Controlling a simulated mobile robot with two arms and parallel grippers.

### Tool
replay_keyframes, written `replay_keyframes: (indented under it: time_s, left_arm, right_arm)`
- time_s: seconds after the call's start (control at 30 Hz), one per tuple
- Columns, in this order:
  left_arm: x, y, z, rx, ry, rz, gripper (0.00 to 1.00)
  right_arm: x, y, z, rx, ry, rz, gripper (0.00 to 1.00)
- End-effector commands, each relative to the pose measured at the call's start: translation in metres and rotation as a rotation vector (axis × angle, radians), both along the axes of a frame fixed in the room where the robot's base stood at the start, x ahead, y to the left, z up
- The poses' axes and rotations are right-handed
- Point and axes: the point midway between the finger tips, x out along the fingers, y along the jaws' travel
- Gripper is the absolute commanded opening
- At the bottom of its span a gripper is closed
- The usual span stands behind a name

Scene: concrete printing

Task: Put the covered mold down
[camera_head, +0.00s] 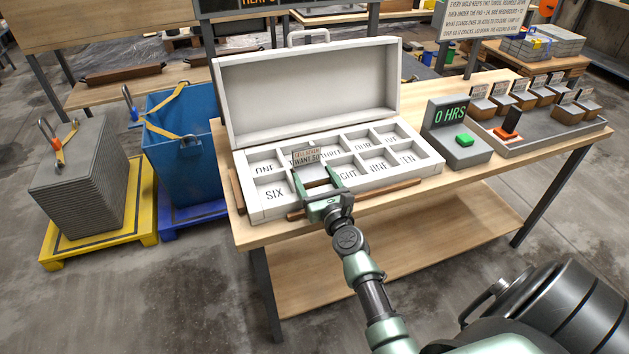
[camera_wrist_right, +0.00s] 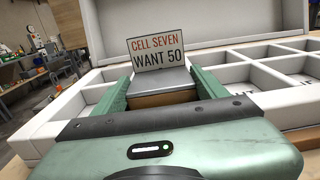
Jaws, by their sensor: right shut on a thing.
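My right gripper (camera_head: 317,177) is shut on the covered mold, a small brown block with a grey top. In the right wrist view the mold (camera_wrist_right: 165,98) sits between the green fingers, with an upright tag (camera_wrist_right: 157,50) reading "CELL SEVEN WANT 50". The open white curing box (camera_head: 251,207) has two rows of labelled cells. The gripper and mold are over the front row, between the cells marked SIX (camera_head: 274,193) and EIGHT (camera_head: 347,175). The cell beneath is hidden by the gripper. I cannot tell whether the mold touches its floor. My left gripper is not in view.
The box's raised lid (camera_head: 310,90) stands behind the cells. To the right are a "0 HRS" timer (camera_head: 457,130) with a green button and a grey tray (camera_head: 540,133) with several tagged molds. A wooden strip (camera_head: 380,194) runs along the box's front.

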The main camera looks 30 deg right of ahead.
Motion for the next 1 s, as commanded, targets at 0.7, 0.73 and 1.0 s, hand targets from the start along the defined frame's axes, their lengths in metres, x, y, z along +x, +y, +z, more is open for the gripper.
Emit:
replay_keyframes:
  time_s: [0.7, 0.73, 1.0]
  left_arm:
    - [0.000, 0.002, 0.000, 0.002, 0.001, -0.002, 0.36]
    - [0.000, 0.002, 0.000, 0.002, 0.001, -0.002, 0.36]
    - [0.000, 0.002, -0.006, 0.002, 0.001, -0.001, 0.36]
  right_arm:
    - [-0.012, 0.003, -0.001, 0.002, 0.001, -0.001, 0.94]
    - [-0.018, 0.004, -0.001, 0.002, 0.001, -0.001, 0.94]
    - [-0.075, 0.018, -0.003, 0.000, 0.002, -0.001, 0.94]
